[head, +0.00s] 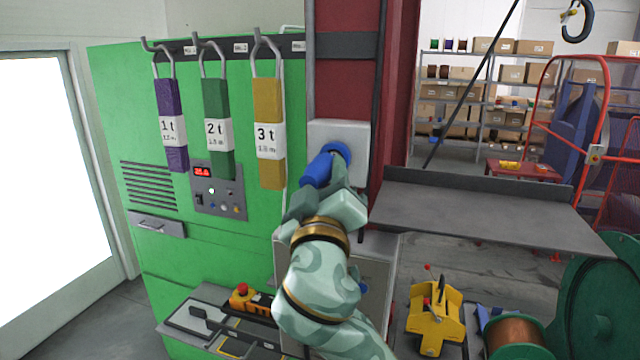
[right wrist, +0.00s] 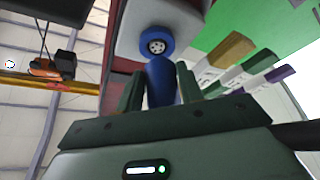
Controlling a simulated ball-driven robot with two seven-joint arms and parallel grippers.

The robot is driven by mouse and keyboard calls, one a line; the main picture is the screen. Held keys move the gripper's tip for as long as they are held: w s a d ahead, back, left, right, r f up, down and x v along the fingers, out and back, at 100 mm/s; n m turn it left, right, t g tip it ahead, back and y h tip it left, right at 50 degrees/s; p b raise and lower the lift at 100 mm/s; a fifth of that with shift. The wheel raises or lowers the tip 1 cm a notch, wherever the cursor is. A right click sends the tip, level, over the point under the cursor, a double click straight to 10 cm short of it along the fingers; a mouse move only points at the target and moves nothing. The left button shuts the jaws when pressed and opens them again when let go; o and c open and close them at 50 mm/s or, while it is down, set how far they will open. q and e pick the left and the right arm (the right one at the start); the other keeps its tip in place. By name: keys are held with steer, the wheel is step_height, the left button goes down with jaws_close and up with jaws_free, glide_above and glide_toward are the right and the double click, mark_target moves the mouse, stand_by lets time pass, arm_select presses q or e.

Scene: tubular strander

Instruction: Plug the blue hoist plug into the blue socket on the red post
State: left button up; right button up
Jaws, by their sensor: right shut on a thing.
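The blue hoist plug (head: 317,170) is held in my right gripper (head: 328,193), just in front of the blue socket (head: 338,151). The socket sits on a pale grey box on the red post (head: 345,85). In the right wrist view the plug (right wrist: 160,82) stands between the two fingers of my right gripper (right wrist: 161,88). The round face of the socket (right wrist: 156,44) shows its contact holes, so the plug is outside it. The plug's tip overlaps the socket's lower rim in that view; the size of the gap cannot be told. My left gripper is not in view.
A green cabinet (head: 140,255) stands left of the post, with purple, green and yellow slings (head: 267,100) on hooks. A grey shelf (head: 480,215) juts out to the right. Below are an orange pendant (head: 242,298), a yellow fixture (head: 433,318) and a copper spool (head: 515,337).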

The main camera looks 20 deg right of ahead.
steer(key=shift+w+d, duration=0.75)
steer(key=shift+w, duration=0.3)
steer(key=shift+f, duration=0.1)
stand_by(1.3)
steer(key=shift+w+d, duration=0.4)
steer(key=shift+w, duration=0.1)
stand_by(0.4)
steer(key=o, duration=1)
